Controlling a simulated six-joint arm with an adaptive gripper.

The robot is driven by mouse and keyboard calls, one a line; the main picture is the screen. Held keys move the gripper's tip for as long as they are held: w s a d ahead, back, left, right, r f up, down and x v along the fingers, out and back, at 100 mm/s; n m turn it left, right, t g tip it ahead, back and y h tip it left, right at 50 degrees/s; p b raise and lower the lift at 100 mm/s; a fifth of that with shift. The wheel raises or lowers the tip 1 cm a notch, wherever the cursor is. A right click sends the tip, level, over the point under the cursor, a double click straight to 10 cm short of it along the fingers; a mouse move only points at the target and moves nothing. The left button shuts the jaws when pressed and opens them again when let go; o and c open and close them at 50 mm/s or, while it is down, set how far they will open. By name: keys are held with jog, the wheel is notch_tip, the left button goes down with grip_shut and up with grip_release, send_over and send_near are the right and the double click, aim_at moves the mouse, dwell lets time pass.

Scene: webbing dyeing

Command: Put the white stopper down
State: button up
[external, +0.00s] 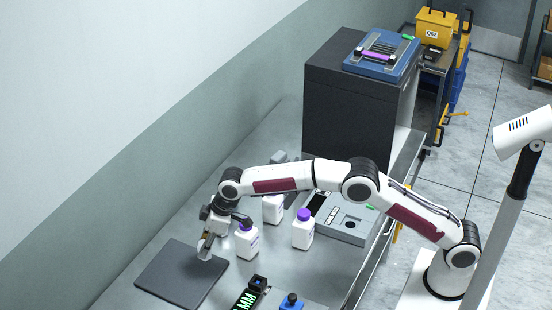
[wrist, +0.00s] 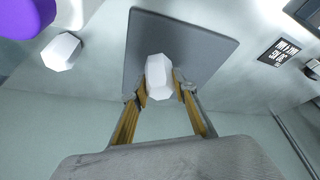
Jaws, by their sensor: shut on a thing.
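My gripper (wrist: 160,90) is shut on a white faceted stopper (wrist: 157,75), which sits between the two fingertips in the wrist view. Behind it in that view is the dark grey mat (wrist: 205,28). In the external view my gripper (external: 205,246) points down over the upper right part of the mat (external: 178,277). I cannot tell whether the stopper touches the mat. A second white faceted piece (wrist: 61,52) lies apart on the bench, left of the mat in the wrist view.
White bottles with purple caps stand close to my gripper, one (external: 247,244) just right of it and another (external: 303,232) further right. A third white bottle (external: 272,209) is partly behind my arm. A lit display (external: 250,295) and a blue-topped item (external: 291,301) are at the front.

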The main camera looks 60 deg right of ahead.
jog(key=shift+f, duration=2.3)
jog(key=shift+f, duration=0.1)
jog(key=o, duration=1.1)
jog(key=shift+v, duration=6.15)
